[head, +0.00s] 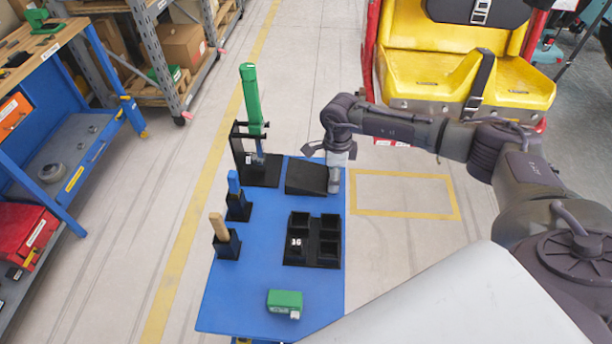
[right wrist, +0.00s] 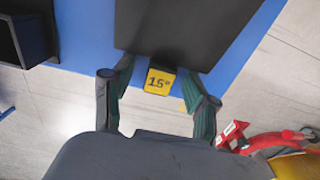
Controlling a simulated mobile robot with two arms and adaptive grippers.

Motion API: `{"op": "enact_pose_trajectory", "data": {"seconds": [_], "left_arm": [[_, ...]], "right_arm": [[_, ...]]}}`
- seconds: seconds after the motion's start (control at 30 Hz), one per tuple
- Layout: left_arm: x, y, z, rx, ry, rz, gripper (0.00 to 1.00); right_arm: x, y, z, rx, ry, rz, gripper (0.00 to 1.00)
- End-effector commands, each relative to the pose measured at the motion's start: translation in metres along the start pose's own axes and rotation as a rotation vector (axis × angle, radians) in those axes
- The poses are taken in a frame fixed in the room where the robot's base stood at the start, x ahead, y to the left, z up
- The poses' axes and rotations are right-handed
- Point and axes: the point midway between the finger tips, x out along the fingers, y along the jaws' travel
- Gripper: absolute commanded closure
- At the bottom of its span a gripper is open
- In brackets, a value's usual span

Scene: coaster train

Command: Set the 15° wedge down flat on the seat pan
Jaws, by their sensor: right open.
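The 15° wedge (head: 306,177) is a black sloped block lying on the far right part of the blue table. In the right wrist view, its dark body (right wrist: 185,30) fills the top, with a yellow tab (right wrist: 160,82) marked "15°" on its near edge. My right gripper (head: 334,184) is at the wedge's right edge. In the wrist view its open fingers (right wrist: 157,88) stand on either side of the tab, with gaps visible. The yellow seat pan (head: 425,78) is at the upper right, with a dark belt across it. My left gripper is out of view.
On the blue table (head: 260,265) stand a green-handled tool in a black stand (head: 258,168), a blue and a tan handle in black holders, a black tray (head: 314,258) with square cups, and a green box (head: 285,302). A workbench is left. Yellow-outlined floor (head: 405,193) is clear.

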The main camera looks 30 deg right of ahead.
Motion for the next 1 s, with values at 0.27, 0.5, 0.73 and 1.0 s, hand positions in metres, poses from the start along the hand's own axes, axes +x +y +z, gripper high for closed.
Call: {"op": "enact_pose_trajectory", "data": {"seconds": [0.27, 0.5, 0.73, 1.0], "left_arm": [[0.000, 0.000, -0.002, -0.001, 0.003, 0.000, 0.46], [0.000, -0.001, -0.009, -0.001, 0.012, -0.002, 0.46], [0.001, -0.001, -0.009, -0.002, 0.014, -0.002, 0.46], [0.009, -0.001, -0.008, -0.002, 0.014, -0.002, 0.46]], "right_arm": [[0.000, 0.000, 0.000, 0.000, 0.000, 0.000, 0.78], [-0.001, 0.000, 0.000, 0.001, 0.000, 0.000, 1.00], [-0.002, 0.000, 0.000, 0.001, -0.002, -0.001, 1.00], [-0.020, -0.001, 0.000, 0.001, -0.003, -0.003, 1.00]]}}
